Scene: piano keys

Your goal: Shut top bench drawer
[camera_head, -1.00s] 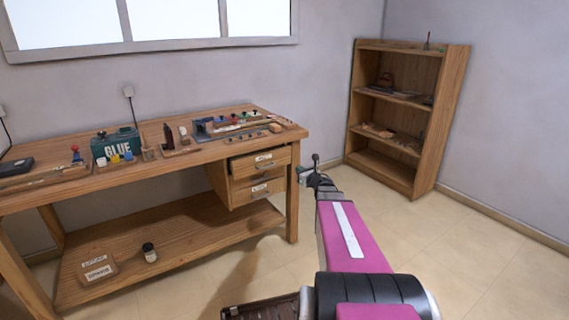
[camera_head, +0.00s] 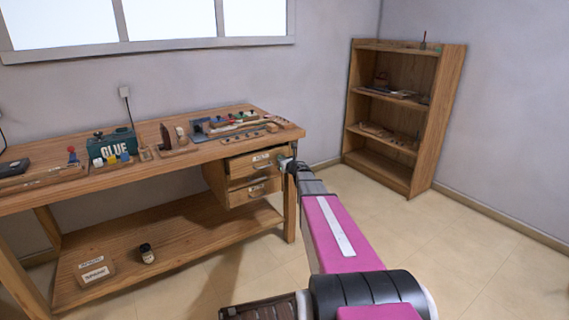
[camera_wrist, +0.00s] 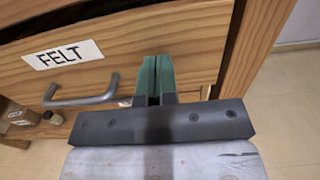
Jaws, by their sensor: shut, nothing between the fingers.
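The top bench drawer (camera_head: 240,166) sits under the right end of the workbench and stands partly open. In the wrist view its wooden front (camera_wrist: 200,70) carries a white label reading FELT (camera_wrist: 62,54) and a grey bar handle (camera_wrist: 82,100). A dark gap shows above the front. My gripper (camera_head: 287,163) is at the right end of the drawer front. In the wrist view its green fingertips (camera_wrist: 155,68) are shut together and empty, right of the handle, at or very close to the front. I cannot tell whether they touch it.
A lower drawer (camera_head: 240,194) is beneath it. The bench leg (camera_head: 290,212) stands close to my gripper on the right. The bench top (camera_head: 190,161) holds tools and a glue box (camera_head: 111,146). A shelf unit (camera_head: 428,130) stands at the back right. The floor between is clear.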

